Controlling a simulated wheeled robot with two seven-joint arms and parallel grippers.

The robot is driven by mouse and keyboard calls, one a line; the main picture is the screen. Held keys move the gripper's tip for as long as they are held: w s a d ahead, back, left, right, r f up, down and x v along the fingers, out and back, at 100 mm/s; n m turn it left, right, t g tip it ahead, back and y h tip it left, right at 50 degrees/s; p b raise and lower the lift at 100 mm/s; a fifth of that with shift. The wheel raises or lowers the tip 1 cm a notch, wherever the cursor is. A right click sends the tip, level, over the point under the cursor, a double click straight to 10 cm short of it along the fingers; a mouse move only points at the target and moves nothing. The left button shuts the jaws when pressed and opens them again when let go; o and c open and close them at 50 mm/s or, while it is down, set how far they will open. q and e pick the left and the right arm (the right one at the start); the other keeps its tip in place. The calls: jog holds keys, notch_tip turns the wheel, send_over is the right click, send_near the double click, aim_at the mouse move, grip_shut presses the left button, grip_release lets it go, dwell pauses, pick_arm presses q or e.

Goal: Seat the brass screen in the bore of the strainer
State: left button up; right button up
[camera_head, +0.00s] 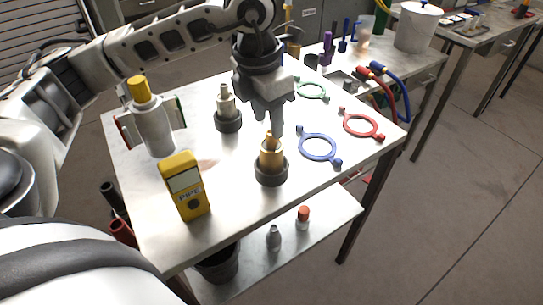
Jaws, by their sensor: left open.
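The brass screen (271,155) appears to be the upright brass-coloured piece with a narrow top, standing in a black round base (271,174) near the table's front middle. My left gripper (272,124) points down just above and behind its top, with its jaws open and empty. I cannot tell whether a fingertip touches the brass top. A grey cylinder with a yellow cap (152,122) stands further left. I cannot tell for sure which is the strainer; no bore opening shows. My right gripper is out of view.
A yellow meter (185,187) stands at the front left. Blue (318,147), red (361,123) and green (312,90) rings lie flat on the right. A lower shelf (325,222) holds small bottles. Bare tabletop lies between the meter and the brass piece.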

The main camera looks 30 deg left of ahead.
aim_at(272, 155)
pick_arm(q)
jog(key=f, duration=0.2)
jog(key=w+f, duration=0.1)
jog(key=f, duration=0.1)
jog(key=shift+d+f+p, duration=0.1)
jog(key=shift+p, duration=0.2)
grip_shut()
